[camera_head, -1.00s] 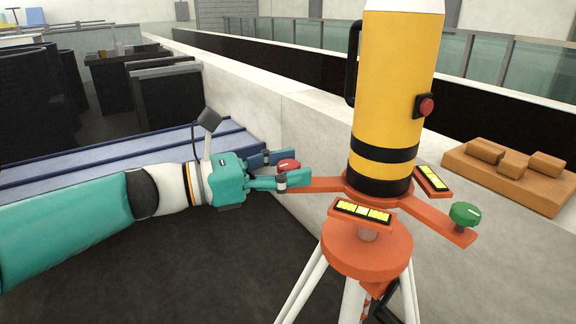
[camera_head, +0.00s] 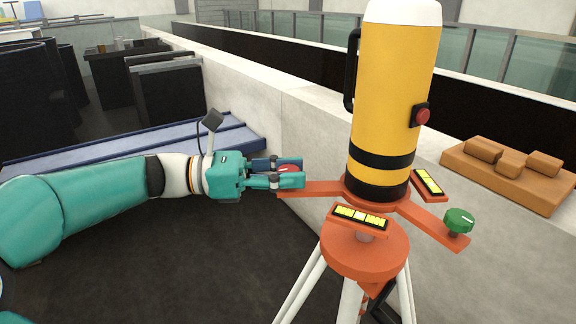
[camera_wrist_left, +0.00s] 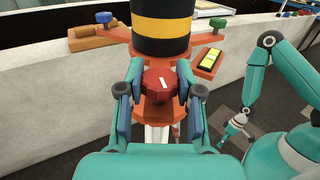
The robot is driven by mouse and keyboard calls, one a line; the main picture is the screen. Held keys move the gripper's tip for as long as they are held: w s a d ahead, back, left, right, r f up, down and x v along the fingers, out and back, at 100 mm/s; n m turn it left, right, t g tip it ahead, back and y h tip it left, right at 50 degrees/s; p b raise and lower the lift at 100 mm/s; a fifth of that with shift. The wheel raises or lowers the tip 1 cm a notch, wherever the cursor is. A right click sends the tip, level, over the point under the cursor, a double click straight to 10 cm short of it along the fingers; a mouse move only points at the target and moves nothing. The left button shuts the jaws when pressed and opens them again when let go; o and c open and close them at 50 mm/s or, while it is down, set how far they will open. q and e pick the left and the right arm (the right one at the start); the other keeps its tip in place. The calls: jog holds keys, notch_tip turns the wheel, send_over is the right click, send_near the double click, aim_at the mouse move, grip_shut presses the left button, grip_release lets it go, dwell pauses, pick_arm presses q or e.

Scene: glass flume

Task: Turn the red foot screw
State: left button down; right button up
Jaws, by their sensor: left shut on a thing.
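The red foot screw (camera_head: 289,168) sits at the end of an orange arm of the tribrach (camera_head: 318,188), under a yellow instrument (camera_head: 390,95) with black bands. In the left wrist view the red screw (camera_wrist_left: 160,83) is a lobed knob with a white mark on top. My left gripper (camera_head: 288,174) is shut on it, one finger on each side, partly hiding it in the head view. The fingers flank it in the left wrist view (camera_wrist_left: 160,92). My right gripper (camera_wrist_left: 236,132) shows small at the right there; its jaws are too small to judge.
A green foot screw (camera_head: 459,221) stands on another tribrach arm; a blue one (camera_wrist_left: 103,18) shows in the wrist view. Two yellow level vials (camera_head: 360,216) (camera_head: 429,182) lie on the tribrach. White tripod legs (camera_head: 300,290) stand below. A brown block (camera_head: 510,175) rests on the wall.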

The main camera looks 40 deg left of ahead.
pick_arm(q)
jog(key=c, duration=0.7)
grip_release()
jog(key=shift+c, duration=0.2)
jog(key=shift+a, duration=0.1)
jog(key=v, duration=1.2)
jog(key=shift+s, duration=0.15)
